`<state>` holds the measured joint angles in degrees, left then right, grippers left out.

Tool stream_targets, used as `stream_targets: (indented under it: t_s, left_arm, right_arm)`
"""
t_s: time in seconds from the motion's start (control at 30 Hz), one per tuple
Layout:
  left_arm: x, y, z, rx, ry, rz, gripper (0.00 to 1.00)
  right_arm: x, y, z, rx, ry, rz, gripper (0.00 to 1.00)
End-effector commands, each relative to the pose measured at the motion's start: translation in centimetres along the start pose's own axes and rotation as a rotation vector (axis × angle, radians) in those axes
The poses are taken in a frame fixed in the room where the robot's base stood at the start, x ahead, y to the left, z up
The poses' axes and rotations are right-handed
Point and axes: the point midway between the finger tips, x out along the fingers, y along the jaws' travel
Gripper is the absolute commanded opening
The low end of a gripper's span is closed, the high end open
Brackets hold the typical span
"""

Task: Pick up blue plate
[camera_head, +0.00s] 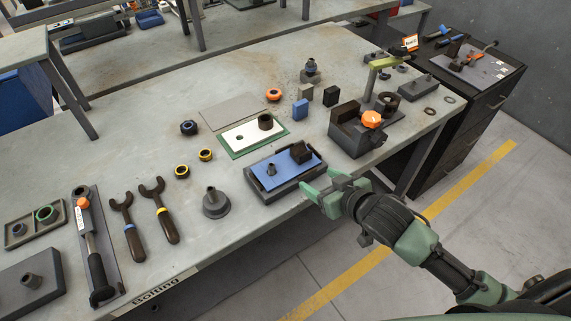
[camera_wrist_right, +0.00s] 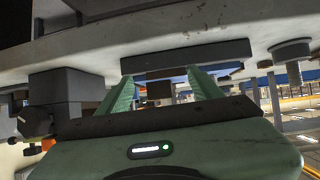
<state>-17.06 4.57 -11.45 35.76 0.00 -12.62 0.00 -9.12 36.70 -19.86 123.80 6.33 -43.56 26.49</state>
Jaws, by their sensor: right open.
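The blue plate (camera_head: 283,180) lies in a dark tray (camera_head: 257,191) at the front edge of the table in the head view. My right gripper (camera_head: 320,184) is open and empty, just to the right of the tray's front right corner and apart from the plate. In the right wrist view the two green fingers (camera_wrist_right: 160,82) are spread, with a strip of blue (camera_wrist_right: 178,72) beyond them. My left gripper does not show.
An arbor press with an orange knob (camera_head: 372,119) stands right of the tray. A white plate with a green border (camera_head: 237,139) lies behind it, and a grey conical part (camera_head: 216,204) stands to its left. Two wrenches (camera_head: 160,211) lie further left.

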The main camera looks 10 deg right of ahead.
Motion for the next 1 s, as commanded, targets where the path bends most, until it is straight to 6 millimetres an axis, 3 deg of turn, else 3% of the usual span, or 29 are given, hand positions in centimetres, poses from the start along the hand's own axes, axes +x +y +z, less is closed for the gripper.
stream_targets:
  t_s: [0.1,0.3,0.8,1.0]
  left_arm:
    - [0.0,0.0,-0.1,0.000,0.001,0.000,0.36]
    - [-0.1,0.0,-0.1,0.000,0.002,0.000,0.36]
    - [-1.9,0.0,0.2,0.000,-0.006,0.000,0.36]
    - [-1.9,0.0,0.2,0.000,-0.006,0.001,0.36]
  right_arm:
    - [0.5,0.9,-2.8,-0.014,0.080,-0.032,0.65]
    - [1.1,1.4,-5.1,-0.009,0.147,-0.071,0.65]
    - [7.4,0.8,-6.3,-0.008,0.148,-0.071,0.65]
    - [8.4,0.7,-6.3,-0.009,0.147,-0.072,0.65]
